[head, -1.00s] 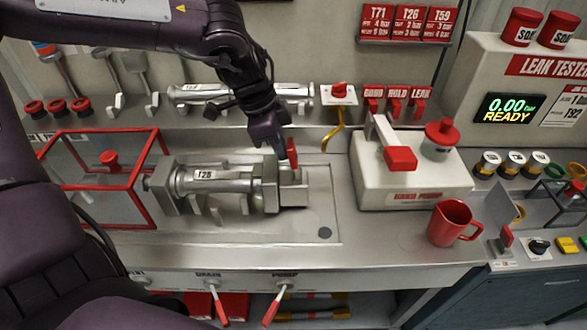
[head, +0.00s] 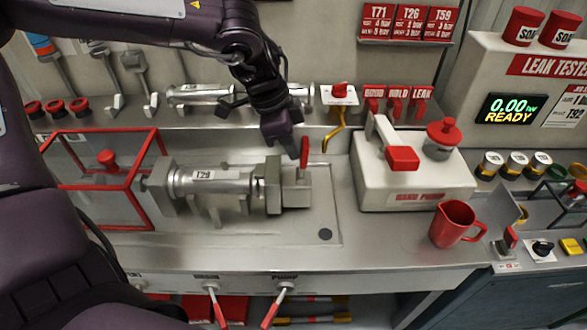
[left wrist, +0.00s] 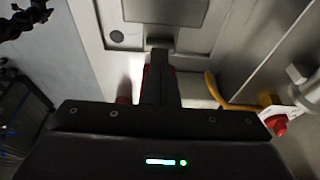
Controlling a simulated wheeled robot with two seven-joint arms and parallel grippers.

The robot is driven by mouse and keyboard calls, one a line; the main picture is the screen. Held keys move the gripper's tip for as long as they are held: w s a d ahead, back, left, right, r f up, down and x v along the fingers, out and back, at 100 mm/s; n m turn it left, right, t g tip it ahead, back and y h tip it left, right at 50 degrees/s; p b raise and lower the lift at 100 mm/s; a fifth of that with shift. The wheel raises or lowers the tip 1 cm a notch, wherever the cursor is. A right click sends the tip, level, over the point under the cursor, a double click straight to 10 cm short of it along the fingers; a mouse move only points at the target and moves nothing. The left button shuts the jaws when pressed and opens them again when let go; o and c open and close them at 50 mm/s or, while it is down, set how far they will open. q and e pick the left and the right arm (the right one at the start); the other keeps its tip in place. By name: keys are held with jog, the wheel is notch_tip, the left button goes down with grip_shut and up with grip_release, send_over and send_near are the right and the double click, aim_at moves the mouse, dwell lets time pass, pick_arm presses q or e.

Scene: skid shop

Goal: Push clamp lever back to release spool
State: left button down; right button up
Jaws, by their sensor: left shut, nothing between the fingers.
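The silver spool (head: 222,188) lies horizontally in the bench fixture, with a small white label on top. The clamp block (head: 293,190) stands at its right end. The red clamp lever (head: 304,153) rises from this block and stands nearly upright. My left gripper (head: 295,148) is shut and empty, pointing down just left of the lever, seemingly touching it. In the left wrist view, the shut fingers (left wrist: 160,68) reach over the bench with red partly hidden behind them; contact is hard to tell there. My right gripper is not in view.
A red-framed guard (head: 142,195) stands left of the spool. The white hand pump (head: 412,180) and red mug (head: 455,224) are to the right. A second silver spool (head: 200,95) lies on the shelf behind. The bench front is clear.

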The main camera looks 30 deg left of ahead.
pick_arm(q)
jog(key=shift+w+d+b, duration=0.35)
jog(key=shift+d, duration=0.3)
jog(key=shift+a, duration=0.1)
jog(key=shift+s+a, duration=0.4)
jog(key=shift+a, duration=0.2)
notch_tip(320, 180, up, 8)
jog(key=p, duration=0.5)
dwell(0.4)
